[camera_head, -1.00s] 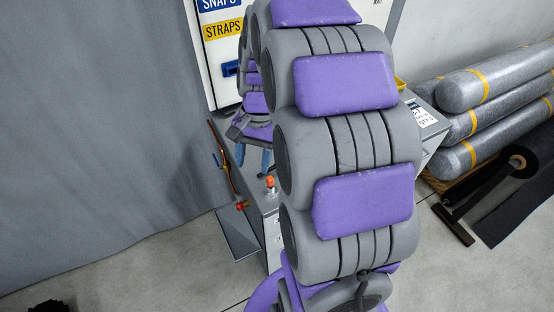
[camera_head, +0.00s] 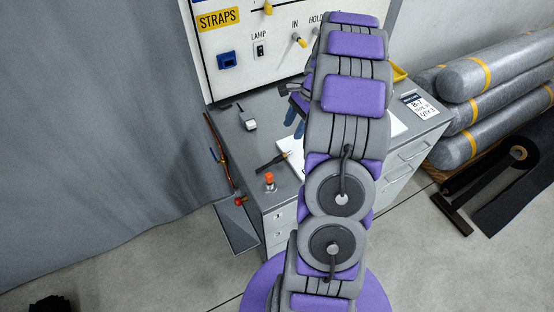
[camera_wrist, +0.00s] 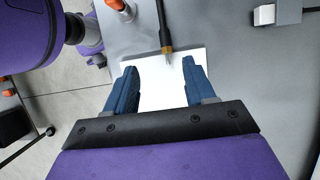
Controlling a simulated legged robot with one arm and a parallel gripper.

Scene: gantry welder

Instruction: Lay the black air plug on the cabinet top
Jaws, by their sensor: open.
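A slim black piece with a brass-coloured tip, which looks like the black air plug (camera_head: 271,162), lies on the grey cabinet top (camera_head: 236,143), its tip by the edge of a white sheet (camera_head: 289,168). In the wrist view the black air plug (camera_wrist: 163,25) is ahead of my gripper (camera_wrist: 159,72), its brass tip and thin metal end over the sheet. My gripper is open and empty, its two blue fingers apart above the white sheet. Nothing is between the fingers but the sheet below. In the head view the blue fingers (camera_head: 294,120) show beside my arm, which hides part of the cabinet top.
An orange-capped fitting (camera_head: 270,180) stands near the cabinet's front left corner. A small white-and-grey block (camera_head: 250,124) sits farther back. The switch panel (camera_head: 275,55) rises behind. Bare top lies left of the plug.

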